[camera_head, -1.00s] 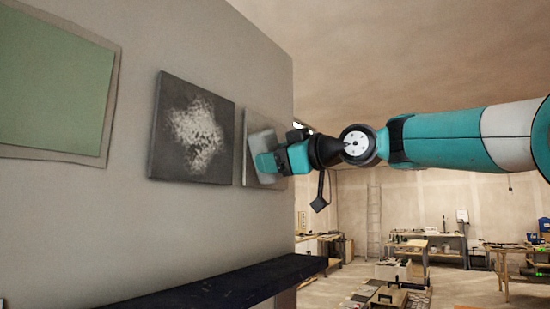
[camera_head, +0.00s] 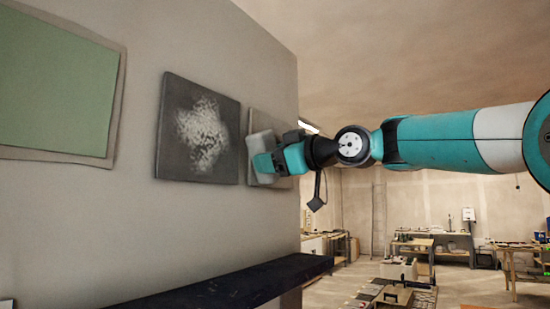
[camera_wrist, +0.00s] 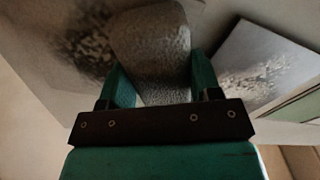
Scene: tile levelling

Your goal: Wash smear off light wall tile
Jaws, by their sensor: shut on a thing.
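The light wall tile (camera_head: 262,118) hangs at the right end of the wall, mostly covered by my arm and the sponge. In the wrist view a dark, speckled smear (camera_wrist: 88,48) shows on it, left of the sponge. My gripper (camera_head: 262,163) is shut on a grey, rough-faced sponge (camera_wrist: 152,42), which shows between both fingers. The sponge is held in front of the tile, over its left part in the head view. I cannot tell whether it touches the tile. The tile behind the sponge is hidden.
A dark tile (camera_head: 170,140) with a white smear (camera_head: 203,135) hangs just left. A green panel (camera_head: 50,85) is further left. A dark shelf (camera_head: 220,287) juts out below. Workbenches (camera_head: 428,249) stand far behind in the room.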

